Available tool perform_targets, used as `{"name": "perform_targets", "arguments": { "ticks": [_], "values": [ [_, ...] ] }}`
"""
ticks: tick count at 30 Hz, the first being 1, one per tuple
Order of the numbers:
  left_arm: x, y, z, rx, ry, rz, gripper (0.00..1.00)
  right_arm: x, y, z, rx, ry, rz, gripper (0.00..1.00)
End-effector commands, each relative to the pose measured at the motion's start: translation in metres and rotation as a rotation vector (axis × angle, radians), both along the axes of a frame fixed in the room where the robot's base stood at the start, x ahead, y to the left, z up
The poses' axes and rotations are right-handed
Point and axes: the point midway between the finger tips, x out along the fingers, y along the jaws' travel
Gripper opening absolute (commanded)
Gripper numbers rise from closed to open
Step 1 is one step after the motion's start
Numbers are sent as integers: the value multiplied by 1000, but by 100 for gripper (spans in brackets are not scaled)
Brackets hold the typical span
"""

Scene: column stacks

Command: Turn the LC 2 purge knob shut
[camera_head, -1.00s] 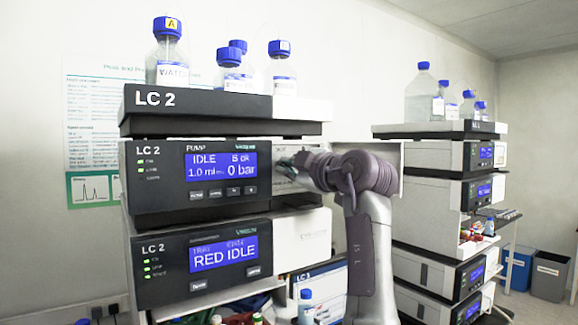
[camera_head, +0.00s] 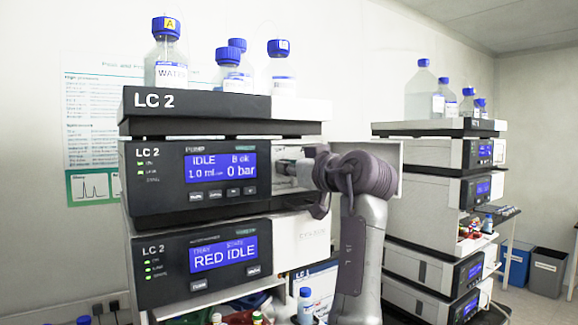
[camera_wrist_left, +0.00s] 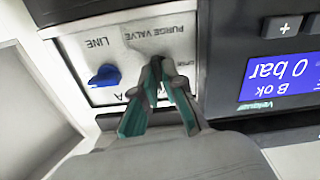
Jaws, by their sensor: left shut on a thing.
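The LC 2 pump module (camera_head: 165,205) has a blue display reading IDLE and 0 bar. Its pale valve panel (camera_wrist_left: 125,45), printed PURGE VALVE and LINE, shows upside down in the left wrist view. My left gripper (camera_wrist_left: 156,66) is shut at the PURGE VALVE print, its fingertips together on the purge knob, which they hide. The knob's angle cannot be read. A blue knob (camera_wrist_left: 105,76) by the LINE print stands clear beside the fingers. In the head view my left gripper (camera_head: 284,168) reaches the panel right of the display. My right gripper is not in view.
Bottles with blue caps (camera_head: 168,65) stand in the LC 2 top tray (camera_head: 220,104). A second module (camera_head: 165,265) reading RED IDLE sits below the pump. Another stack (camera_head: 420,160) stands to the right, behind my arm. Bins (camera_head: 549,275) stand on the floor at far right.

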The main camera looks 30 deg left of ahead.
Motion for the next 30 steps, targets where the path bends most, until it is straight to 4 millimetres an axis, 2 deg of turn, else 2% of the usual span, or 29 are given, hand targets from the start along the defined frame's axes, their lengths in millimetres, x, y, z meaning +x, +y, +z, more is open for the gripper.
{"name": "perform_targets", "arguments": {
  "ticks": [1,12,26,27,30],
  "values": [
    [-1,0,5,20,18,-1,0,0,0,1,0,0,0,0],
    [-1,0,6,67,130,-1,0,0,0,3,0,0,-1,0],
    [-1,0,6,73,142,0,0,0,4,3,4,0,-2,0],
    [-1,0,6,73,142,0,12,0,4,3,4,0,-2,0],
    [-1,0,5,71,143,0,29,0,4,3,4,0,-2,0]
  ]
}}
